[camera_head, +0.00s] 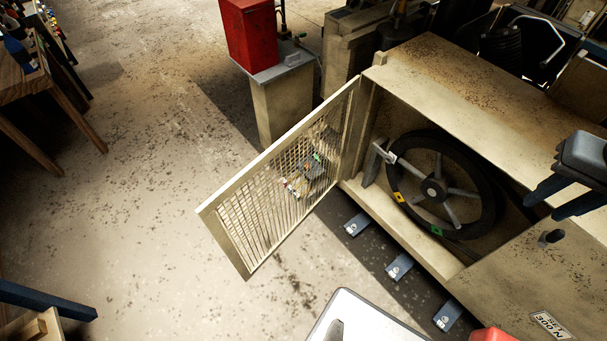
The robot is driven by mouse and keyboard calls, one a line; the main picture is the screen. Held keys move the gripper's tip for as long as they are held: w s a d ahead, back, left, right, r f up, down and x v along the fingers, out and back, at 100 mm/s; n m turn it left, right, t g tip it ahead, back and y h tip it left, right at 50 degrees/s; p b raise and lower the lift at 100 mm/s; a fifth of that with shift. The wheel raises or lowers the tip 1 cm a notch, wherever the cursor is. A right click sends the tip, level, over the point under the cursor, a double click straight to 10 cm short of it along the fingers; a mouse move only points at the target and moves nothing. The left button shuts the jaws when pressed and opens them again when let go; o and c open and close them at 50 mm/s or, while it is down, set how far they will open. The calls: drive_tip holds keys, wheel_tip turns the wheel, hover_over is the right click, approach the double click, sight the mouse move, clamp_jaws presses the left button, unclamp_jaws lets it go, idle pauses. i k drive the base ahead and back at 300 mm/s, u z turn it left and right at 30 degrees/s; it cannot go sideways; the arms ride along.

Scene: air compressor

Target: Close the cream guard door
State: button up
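The cream guard door (262,200) is a mesh panel in a cream frame. It stands wide open, swung out to the left from the edge of the cream guard housing (440,60). Inside the opening is a black spoked wheel (434,188) with yellow and green marks on its rim. My gripper (542,206) is at the right edge, in front of the housing and well away from the door. Its two dark fingers point lower left, spread apart with nothing visible between them. Most of my arm is out of frame.
A red box (248,35) stands on a grey-topped pedestal behind the door. Several blue-grey feet (399,267) stick out below the housing. A wooden table (35,85) is at the upper left. The floor left of the door is clear.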

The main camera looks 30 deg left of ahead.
sight(206, 214)
drive_tip(key=z, duration=2.3)
drive_tip(key=k, duration=2.05)
drive_tip(key=u, duration=2.2)
